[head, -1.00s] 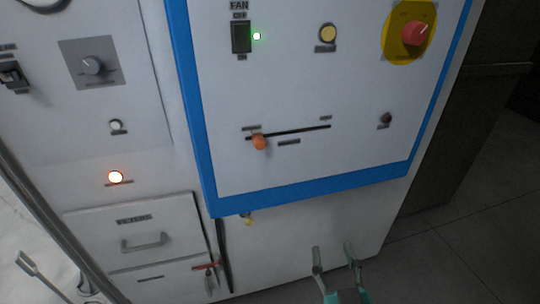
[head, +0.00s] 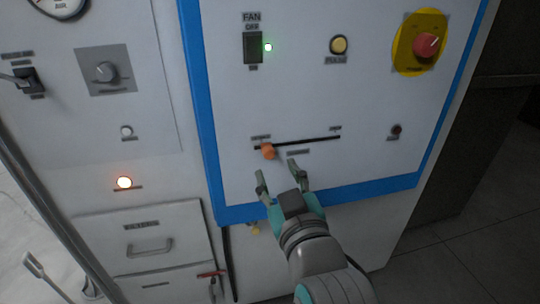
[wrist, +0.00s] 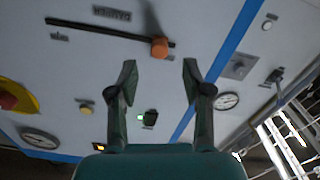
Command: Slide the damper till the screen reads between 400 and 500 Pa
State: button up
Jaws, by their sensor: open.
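The damper's orange knob (head: 268,152) sits near the left end of a dark straight slot (head: 310,141) in the white panel. My gripper (head: 277,170) is open and empty, just below the knob in the head view. In the wrist view the orange knob (wrist: 160,47) shows just beyond and between the two fingertips (wrist: 159,65), and the fingers look apart from it. A label reading DAMPER (wrist: 112,13) is beside the slot. No screen with a Pa reading can be made out in either view.
A fan switch (head: 253,47) with a lit green lamp (head: 268,47), a yellow button (head: 339,45) and a red knob on yellow (head: 426,46) are above the slot. A blue border (head: 350,195) frames the panel. An orange lamp (head: 124,183) glows at left, above a drawer (head: 150,240).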

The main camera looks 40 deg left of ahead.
aim_at(271, 156)
jog(key=x, duration=0.6)
jog(key=shift+w+a, duration=0.2)
grip_shut()
jog(key=shift+d, duration=0.1)
